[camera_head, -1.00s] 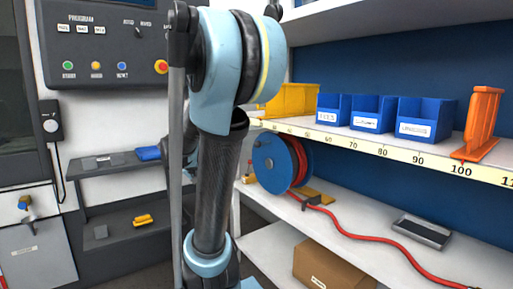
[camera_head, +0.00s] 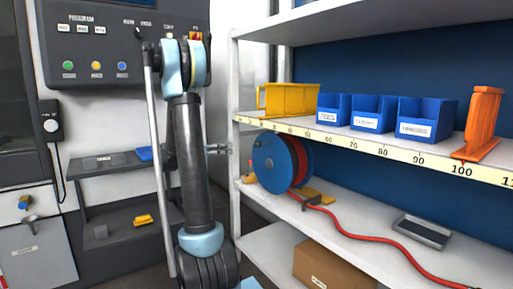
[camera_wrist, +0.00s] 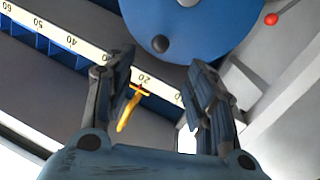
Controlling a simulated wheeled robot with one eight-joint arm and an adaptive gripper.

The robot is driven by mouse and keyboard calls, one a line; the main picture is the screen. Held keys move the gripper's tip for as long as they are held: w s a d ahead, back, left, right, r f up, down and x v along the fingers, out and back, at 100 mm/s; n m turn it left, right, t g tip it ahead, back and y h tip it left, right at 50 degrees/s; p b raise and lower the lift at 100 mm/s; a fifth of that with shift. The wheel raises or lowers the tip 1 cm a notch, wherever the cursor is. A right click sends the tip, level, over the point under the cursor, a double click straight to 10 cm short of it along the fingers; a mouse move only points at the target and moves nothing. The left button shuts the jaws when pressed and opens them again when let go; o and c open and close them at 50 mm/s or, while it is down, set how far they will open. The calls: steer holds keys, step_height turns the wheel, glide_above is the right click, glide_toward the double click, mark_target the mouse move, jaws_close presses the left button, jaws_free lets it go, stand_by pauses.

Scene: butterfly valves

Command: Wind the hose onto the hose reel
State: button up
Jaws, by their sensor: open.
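The hose reel (camera_head: 270,163) has a blue side disc and stands on the lower shelf, left end. Red hose (camera_head: 390,243) shows on its drum and runs through a dark guide (camera_head: 312,199) at its foot, then snakes right along the shelf. My gripper (camera_head: 218,149) is left of the reel, apart from it, in the head view. In the wrist view my gripper (camera_wrist: 163,78) is open and empty between its fingers, with the blue disc (camera_wrist: 195,18) ahead at the top. A dark round knob (camera_wrist: 160,43) is on the disc.
The white shelf post (camera_head: 235,140) is close to my gripper. A dark tray (camera_head: 421,232) lies behind the hose. A cardboard box (camera_head: 333,266) is below.

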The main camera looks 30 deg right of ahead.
mark_target(258, 144)
steer(key=shift+m, duration=0.3)
steer(key=d, duration=1.1)
steer(key=s+d, duration=0.1)
steer(key=d, duration=0.5)
steer(key=shift+s+d+r, duration=0.1)
steer(key=shift+d, duration=0.15)
jaws_close()
